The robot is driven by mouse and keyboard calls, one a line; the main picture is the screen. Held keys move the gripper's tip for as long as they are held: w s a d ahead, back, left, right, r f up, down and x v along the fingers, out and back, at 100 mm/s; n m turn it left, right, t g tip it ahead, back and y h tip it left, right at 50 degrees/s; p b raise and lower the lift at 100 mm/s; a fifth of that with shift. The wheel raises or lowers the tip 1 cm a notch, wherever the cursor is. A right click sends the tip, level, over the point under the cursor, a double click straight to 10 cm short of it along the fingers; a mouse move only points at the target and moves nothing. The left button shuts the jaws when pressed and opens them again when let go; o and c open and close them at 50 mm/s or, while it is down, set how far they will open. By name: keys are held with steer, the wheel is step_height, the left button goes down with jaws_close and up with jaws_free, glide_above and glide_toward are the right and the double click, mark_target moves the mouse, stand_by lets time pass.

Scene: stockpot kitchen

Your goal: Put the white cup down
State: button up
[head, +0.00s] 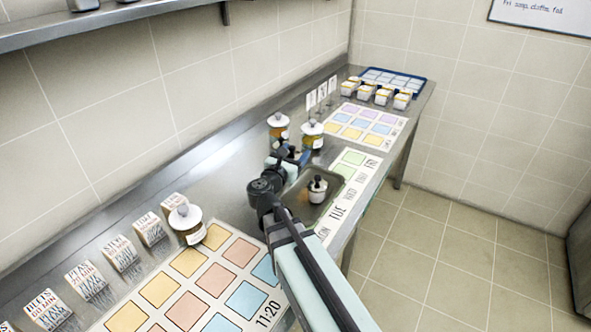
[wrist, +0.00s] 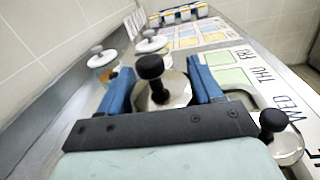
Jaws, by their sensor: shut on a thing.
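My gripper (head: 288,157) is over the counter at the left edge of the sunken basin. In the wrist view its two blue fingers (wrist: 160,75) are shut on a round pale cup (wrist: 178,92) with a shiny top and a black knob. I take this as the white cup; its lower body is hidden, and in the head view the gripper and arm cover most of it. I cannot tell whether its base touches the counter. A similar white pot with a black knob (head: 317,190) stands in the basin, apart from my gripper; it shows at the wrist view's right (wrist: 284,145).
Two white-lidded jars, one (head: 278,127) and another (head: 312,133), stand just beyond my gripper. A third jar (head: 187,222) is by the near colored chart (head: 215,318). A weekday strip (head: 350,178) runs along the right edge. Several small white tubs (head: 382,96) stand far back.

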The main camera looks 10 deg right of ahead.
steer(key=shift+f, duration=2.55)
steer(key=shift+f, duration=0.2)
steer(key=o, duration=1.1)
steer(key=shift+o, duration=0.2)
steer(key=shift+r, duration=0.15)
steer(key=shift+s+a+r, duration=0.1)
steer(key=shift+s+a, duration=0.1)
steer(key=shift+s, duration=0.1)
steer(key=shift+v, duration=3.4)
